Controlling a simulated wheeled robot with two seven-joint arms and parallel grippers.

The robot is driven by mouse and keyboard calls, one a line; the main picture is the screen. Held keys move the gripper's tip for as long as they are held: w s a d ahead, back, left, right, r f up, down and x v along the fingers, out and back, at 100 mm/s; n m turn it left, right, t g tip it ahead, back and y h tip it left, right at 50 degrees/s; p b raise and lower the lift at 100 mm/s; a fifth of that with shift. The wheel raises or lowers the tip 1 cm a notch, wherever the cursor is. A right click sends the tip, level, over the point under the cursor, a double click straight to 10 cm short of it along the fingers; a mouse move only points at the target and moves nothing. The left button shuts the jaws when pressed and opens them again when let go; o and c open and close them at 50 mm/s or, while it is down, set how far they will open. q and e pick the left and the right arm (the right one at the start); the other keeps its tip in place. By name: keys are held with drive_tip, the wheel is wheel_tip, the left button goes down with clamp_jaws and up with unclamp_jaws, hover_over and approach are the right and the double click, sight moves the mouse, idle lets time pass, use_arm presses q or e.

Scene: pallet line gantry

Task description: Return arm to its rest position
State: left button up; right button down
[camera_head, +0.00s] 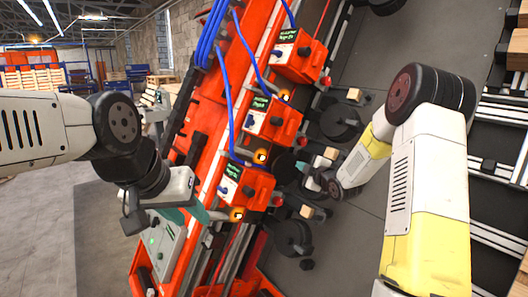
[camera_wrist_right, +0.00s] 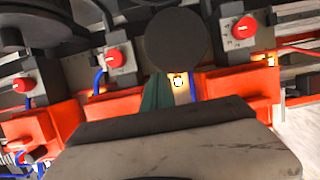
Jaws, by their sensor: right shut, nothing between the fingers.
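My left arm comes in from the left, and its gripper (camera_head: 202,212) with teal fingers hangs in front of the lowest red box on the gantry. Whether its fingers are apart or together is unclear. My right arm enters at the lower right, bends at a dark elbow joint and reaches down-left to the gantry. Its gripper (camera_head: 306,168) is near the dark round parts beside the middle and lowest boxes. In the right wrist view, the right gripper's teal finger (camera_wrist_right: 157,92) shows below a dark disc (camera_wrist_right: 176,40). The right gripper is shut and empty.
The orange-red gantry (camera_head: 182,135) carries red control boxes (camera_head: 300,58) with screens, red buttons and blue cables. Red buttons (camera_wrist_right: 115,59) also show in the right wrist view. Dark discs and small wooden blocks (camera_head: 353,95) lie right of it. Grey floor (camera_head: 105,235) is open at lower left.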

drive_tip(key=s+d+r+m+g+h, duration=0.2)
drive_tip(key=s+r+m, duration=0.25)
drive_tip(key=s, duration=0.35)
drive_tip(key=s+d+r+m+g+h, duration=0.1)
drive_tip(key=s+r+m+g+h, duration=0.2)
drive_tip(key=s+r, duration=0.45)
drive_tip(key=s+a+m+g, duration=0.1)
drive_tip(key=s+m, duration=0.2)
drive_tip(key=s, duration=0.6)
drive_tip(key=s+f+m+g+y, duration=0.1)
drive_tip(key=s+m, duration=0.1)
drive_tip(key=s, duration=0.8)
drive_tip(key=s+a+f+m+g, duration=0.1)
drive_tip(key=s+m+g, duration=0.1)
drive_tip(key=s, duration=0.7)
drive_tip(key=shift+s+a+f+m, duration=0.15)
drive_tip(key=shift+a+f+m, duration=0.15)
drive_tip(key=shift+m, duration=0.55)
drive_tip(key=shift+d, duration=0.1)
